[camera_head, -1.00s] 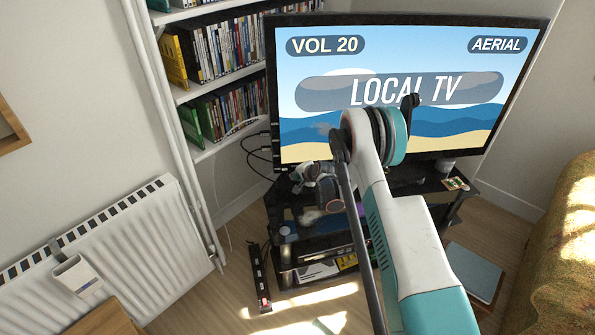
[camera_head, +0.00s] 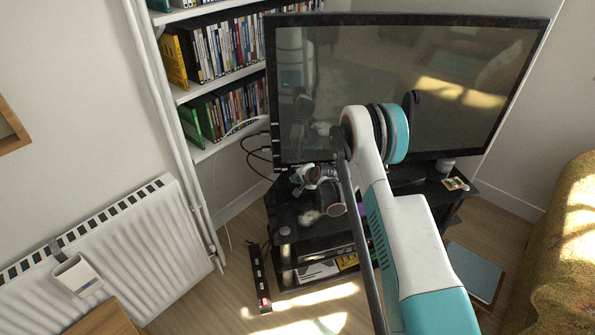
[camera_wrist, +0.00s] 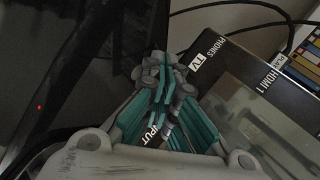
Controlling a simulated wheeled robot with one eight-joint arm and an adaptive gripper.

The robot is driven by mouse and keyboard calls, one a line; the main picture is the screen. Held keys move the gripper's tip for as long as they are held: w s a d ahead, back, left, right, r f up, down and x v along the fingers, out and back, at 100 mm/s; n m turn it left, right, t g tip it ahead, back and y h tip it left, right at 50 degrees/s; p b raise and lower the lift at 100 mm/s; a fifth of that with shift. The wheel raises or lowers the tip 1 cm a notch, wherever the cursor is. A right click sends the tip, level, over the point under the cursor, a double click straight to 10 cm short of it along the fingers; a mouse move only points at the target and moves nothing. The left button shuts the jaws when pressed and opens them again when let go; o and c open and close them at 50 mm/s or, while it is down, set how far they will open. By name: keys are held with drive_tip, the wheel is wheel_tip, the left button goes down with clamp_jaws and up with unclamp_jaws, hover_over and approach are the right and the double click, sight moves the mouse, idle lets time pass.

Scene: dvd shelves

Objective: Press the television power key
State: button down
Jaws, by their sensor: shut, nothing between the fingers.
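The television (camera_head: 400,75) stands on the stand with its screen dark, showing only reflections of the room. My gripper (camera_head: 305,178) is at its lower left edge, partly hidden by my arm. In the wrist view, my gripper (camera_wrist: 165,72) is shut and empty, its fingertips over a dark side panel (camera_wrist: 225,85) of the television with labels PHONES, TV, HDMI 1 and INPUT. The power key itself is hidden or too small to make out, and I cannot tell whether the fingertips touch the panel. A small red light (camera_wrist: 40,107) shows on the dark surface at the left.
A black stand (camera_head: 300,235) holds devices under the television. White shelves (camera_head: 205,88) of DVD cases stand behind, left of it, with loose cables nearby. A radiator (camera_head: 110,250) is at left, a power strip (camera_head: 259,280) on the floor, a sofa (camera_head: 560,250) at right.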

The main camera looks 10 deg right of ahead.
drive_tip(key=s, duration=0.5)
drive_tip(key=shift+a, duration=0.25)
drive_tip(key=shift+r, duration=0.1)
idle(2.0)
drive_tip(key=s+r+n+g+h, duration=0.1)
drive_tip(key=s+r+n, duration=0.35)
drive_tip(key=r, duration=1.15)
drive_tip(key=s+r+n, duration=0.1)
drive_tip(key=s+r, duration=0.7)
drive_tip(key=r, duration=0.8)
drive_tip(key=s+r+n+h, duration=0.1)
drive_tip(key=s+r, duration=0.3)
drive_tip(key=s, duration=0.3)
drive_tip(key=s+r+n, duration=0.2)
drive_tip(key=s+r, duration=0.2)
drive_tip(key=s, duration=0.3)
drive_tip(key=s+d+f+n+g+h, duration=0.1)
drive_tip(key=s+n, duration=0.2)
drive_tip(key=s, duration=1.5)
drive_tip(key=shift+s, duration=0.25)
